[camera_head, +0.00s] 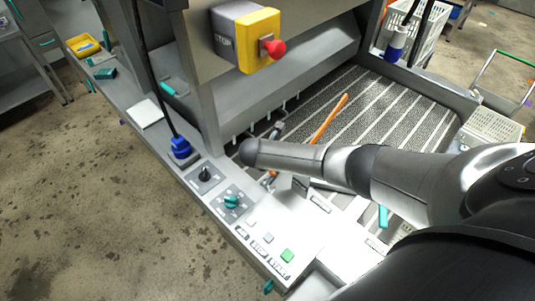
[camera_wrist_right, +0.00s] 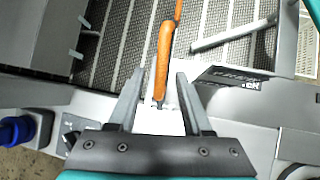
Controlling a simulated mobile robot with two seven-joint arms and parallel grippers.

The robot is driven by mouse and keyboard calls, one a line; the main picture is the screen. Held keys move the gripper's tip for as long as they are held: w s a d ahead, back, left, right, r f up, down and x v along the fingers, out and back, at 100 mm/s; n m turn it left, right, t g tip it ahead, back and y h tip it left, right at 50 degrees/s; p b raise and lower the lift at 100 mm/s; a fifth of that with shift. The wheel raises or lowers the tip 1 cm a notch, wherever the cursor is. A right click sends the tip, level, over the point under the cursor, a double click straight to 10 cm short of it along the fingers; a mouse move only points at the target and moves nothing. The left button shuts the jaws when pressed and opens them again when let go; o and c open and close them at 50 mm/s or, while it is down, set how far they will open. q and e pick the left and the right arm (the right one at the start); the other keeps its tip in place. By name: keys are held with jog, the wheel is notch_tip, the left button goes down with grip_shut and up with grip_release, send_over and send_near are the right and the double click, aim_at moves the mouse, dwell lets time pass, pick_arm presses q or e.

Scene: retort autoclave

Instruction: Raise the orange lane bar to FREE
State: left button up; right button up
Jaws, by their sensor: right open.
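The orange lane bar (camera_head: 329,119) slopes over the dark striped conveyor bed in the head view. In the right wrist view the orange bar (camera_wrist_right: 163,62) runs lengthwise up the picture, its near end between my right gripper's fingers. My right gripper (camera_wrist_right: 160,76) is open, one finger on each side of the bar with gaps visible; I cannot tell how far above or below the bar the fingers are. In the head view my right arm hides most of that gripper and the bar's near end. The label beside the bar is not readable. My left gripper is not in view.
A yellow stop box with a red button (camera_head: 272,47) stands above the machine's front. A panel with a teal knob (camera_head: 231,201) and a green button (camera_head: 287,255) lies along the near edge. A blue connector (camera_head: 180,147) stands behind it. A grey rod (camera_wrist_right: 232,33) lies right of the bar.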

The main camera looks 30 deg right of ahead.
jog(key=p+v, duration=0.2)
jog(key=v, duration=1.2)
jog(key=shift+a, duration=0.15)
